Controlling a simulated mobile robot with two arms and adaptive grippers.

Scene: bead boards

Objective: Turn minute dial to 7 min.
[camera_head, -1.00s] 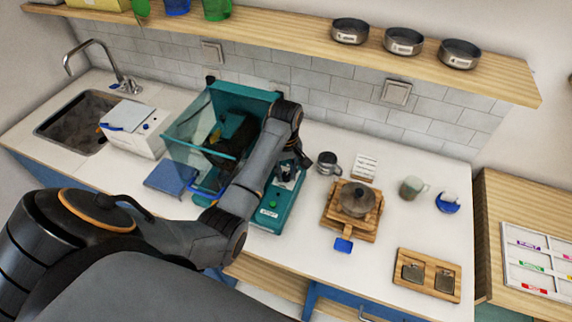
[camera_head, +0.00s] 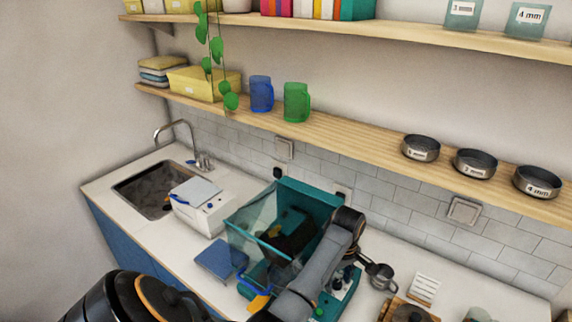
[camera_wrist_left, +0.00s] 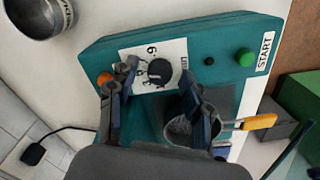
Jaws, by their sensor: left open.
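The minute dial (camera_wrist_left: 160,72) is a black round knob on a white numbered plate (camera_wrist_left: 143,55) on the teal machine (camera_wrist_left: 222,38) in the left wrist view. My left gripper (camera_wrist_left: 157,82) is open over the plate, with one finger on each side of the dial. I cannot tell whether the fingers touch it. The near part of the scale is partly hidden by the gripper. In the head view the teal machine (camera_head: 310,192) has a clear cover, and my left arm reaches over it, largely hiding the control panel. My right gripper is not in view.
A green button (camera_wrist_left: 245,57) and a START label (camera_wrist_left: 265,52) are on the panel. A yellow-handled tool (camera_wrist_left: 260,122) lies close to one finger. A metal cup (camera_head: 380,275) stands beside the machine. A white box (camera_head: 203,208) and sink (camera_head: 150,190) are left.

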